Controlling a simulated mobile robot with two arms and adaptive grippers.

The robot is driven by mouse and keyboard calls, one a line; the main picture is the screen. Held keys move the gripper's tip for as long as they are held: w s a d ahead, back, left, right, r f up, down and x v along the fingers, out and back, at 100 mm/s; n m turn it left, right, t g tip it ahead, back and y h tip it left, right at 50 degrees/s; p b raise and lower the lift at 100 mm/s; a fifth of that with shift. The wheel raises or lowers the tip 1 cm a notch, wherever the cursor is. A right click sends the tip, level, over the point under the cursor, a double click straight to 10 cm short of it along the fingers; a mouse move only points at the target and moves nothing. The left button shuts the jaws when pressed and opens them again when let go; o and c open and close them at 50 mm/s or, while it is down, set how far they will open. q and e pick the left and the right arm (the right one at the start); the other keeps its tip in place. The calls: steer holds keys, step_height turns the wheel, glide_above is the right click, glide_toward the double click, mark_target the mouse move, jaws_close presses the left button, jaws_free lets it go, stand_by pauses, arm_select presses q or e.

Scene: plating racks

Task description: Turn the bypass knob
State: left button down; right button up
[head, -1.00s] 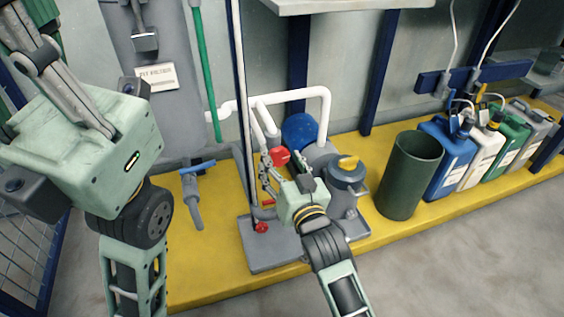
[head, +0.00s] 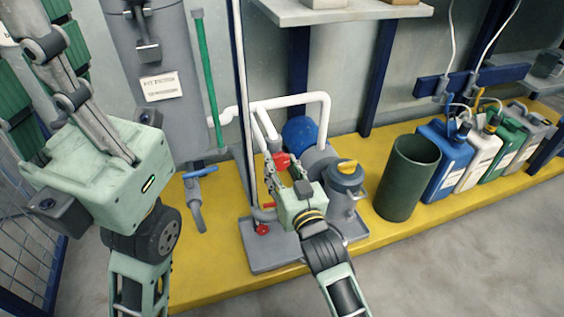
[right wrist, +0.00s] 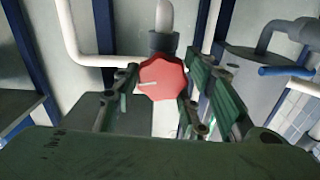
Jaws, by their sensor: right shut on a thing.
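The red bypass knob (head: 282,160) sits on the pipework of the pump stand. In the right wrist view the knob (right wrist: 163,78) is a faceted red disc with a white mark pointing left, in front of a grey collar and white pipe. My right gripper (head: 274,174) is shut on the knob, with a finger on each side of it (right wrist: 155,95).
A smaller red valve (head: 262,229) is low on the stand. A green bin (head: 410,175) and several canisters (head: 445,160) stand right. A grey tank with a blue-handled tap (head: 199,172) stands left.

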steer(key=shift+d, duration=0.1)
steer(key=o, duration=1.1)
steer(key=v, duration=1.2)
